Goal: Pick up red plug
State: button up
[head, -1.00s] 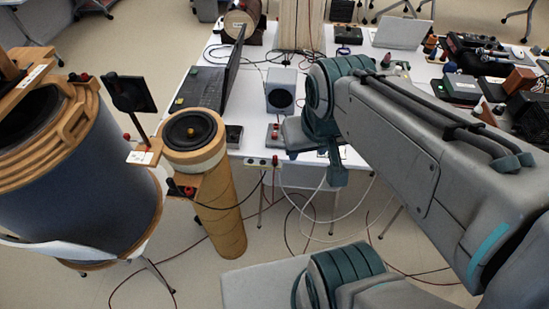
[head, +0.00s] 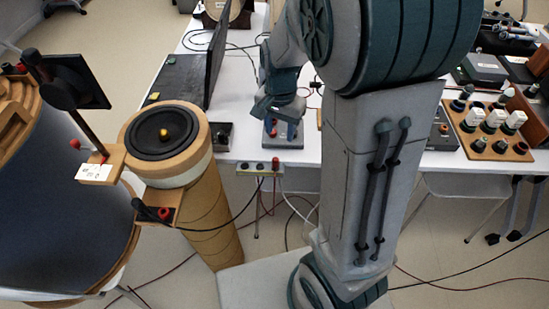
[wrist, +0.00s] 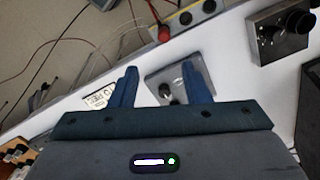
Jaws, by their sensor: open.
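A small red plug (head: 291,132) shows on a small grey box at the table's front edge in the head view, close below my gripper (head: 282,116). The gripper points down over this box, with its blue fingers apart. In the wrist view my gripper (wrist: 160,82) is open with nothing held between its fingertips. The grey box (wrist: 157,78) with a black knob (wrist: 165,93) lies beyond and between the fingers. The right finger hides part of the box, and I cannot make out the red plug on it there. Another red piece (wrist: 163,35) sits on the terminal strip.
The terminal strip (head: 247,170) hangs at the table's front edge with cables below. A speaker on a cardboard tube (head: 205,215) stands to the left. A dark box with a black knob (wrist: 285,32) is near the right finger. A wooden plug rack (head: 510,150) is right.

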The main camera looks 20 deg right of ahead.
send_over(276, 159)
notch_tip(276, 159, down, 7)
jog(key=shift+s+f+b, duration=0.1)
jog(key=shift+f+b, duration=0.1)
jog(key=shift+b, duration=0.15)
jog(key=shift+f+b, duration=0.3)
jog(key=shift+f, duration=2.7)
grip_shut()
